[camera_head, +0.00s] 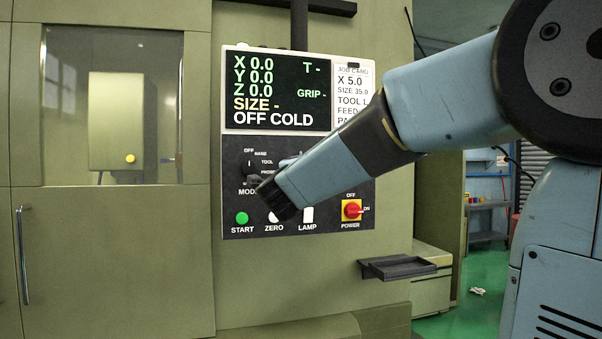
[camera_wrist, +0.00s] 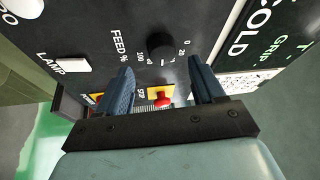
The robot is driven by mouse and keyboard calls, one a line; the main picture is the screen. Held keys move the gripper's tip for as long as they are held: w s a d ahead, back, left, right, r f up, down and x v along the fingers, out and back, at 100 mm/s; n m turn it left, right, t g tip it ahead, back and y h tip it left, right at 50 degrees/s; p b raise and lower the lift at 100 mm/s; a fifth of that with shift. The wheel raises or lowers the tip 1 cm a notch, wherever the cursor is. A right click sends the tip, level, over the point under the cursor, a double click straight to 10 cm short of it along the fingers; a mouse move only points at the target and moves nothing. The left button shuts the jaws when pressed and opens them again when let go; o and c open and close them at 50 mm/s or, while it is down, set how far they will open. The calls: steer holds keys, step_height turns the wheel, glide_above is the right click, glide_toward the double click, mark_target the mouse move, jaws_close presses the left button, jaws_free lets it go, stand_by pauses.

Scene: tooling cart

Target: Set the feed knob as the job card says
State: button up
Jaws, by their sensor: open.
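In the head view my gripper (camera_head: 276,199) is in front of the control panel, and my arm hides the feed knob. The job card (camera_head: 352,82) shows X 5.0 and SIZE 35.0; my arm covers its feed value.
The screen (camera_head: 278,90) reads OFF COLD. The mode knob (camera_head: 251,172), green START button (camera_head: 242,218), LAMP switch (camera_head: 308,215) and red power knob (camera_head: 352,210) are close by. A dark tray (camera_head: 398,267) juts out below the panel.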

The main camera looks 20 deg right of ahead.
steer(key=v, duration=0.8)
steer(key=shift+s, duration=0.25)
steer(key=shift+a, duration=0.1)
steer(key=s+a+f+n+g+y, duration=0.35)
steer(key=s+f+n+y, duration=0.5)
steer(key=n, duration=0.65)
steer(key=s+d+f+n+g, duration=0.2)
steer(key=s+d+f+g, duration=0.2)
steer(key=s, duration=0.4)
steer(key=s+d+f+n+g+h, duration=0.1)
steer(key=s+d+f+n+g, duration=0.2)
steer(key=s+d+f+g, duration=0.2)
step_height(320, 180, down, 5)
steer(key=s+d, duration=0.1)
steer(key=s, duration=0.2)
steer(key=shift+r+n, duration=0.2)
steer(key=shift+n, duration=0.1)
